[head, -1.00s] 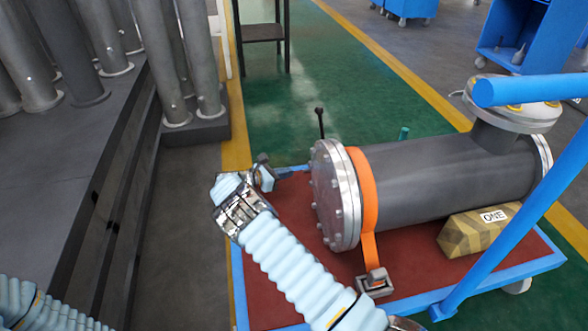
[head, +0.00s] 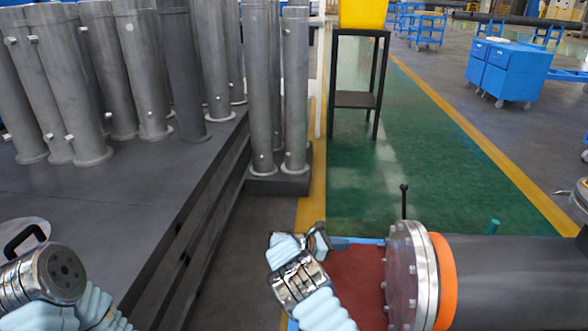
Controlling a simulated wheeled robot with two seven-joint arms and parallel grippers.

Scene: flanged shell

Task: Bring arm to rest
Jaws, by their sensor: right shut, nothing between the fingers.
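The flanged shell (head: 500,280) is a dark grey cylinder lying on a cart with a red-brown deck (head: 352,285). Its near end has a bolted silver flange (head: 405,275), with an orange strap (head: 442,280) just behind it. My right arm reaches in from the bottom middle in a light blue sleeve. My right gripper (head: 320,238) is shut and empty, over the cart's far left corner, left of the flange and apart from it. My left arm (head: 55,275) shows only as a chrome joint and sleeve at the bottom left; its gripper is not visible.
A dark platform (head: 130,215) at left carries several upright grey pipes (head: 75,85). A silver disc with a black handle (head: 22,238) lies at its left edge. A black stand (head: 358,85) holds a yellow box (head: 365,12). Green floor (head: 430,170) beyond the cart is clear.

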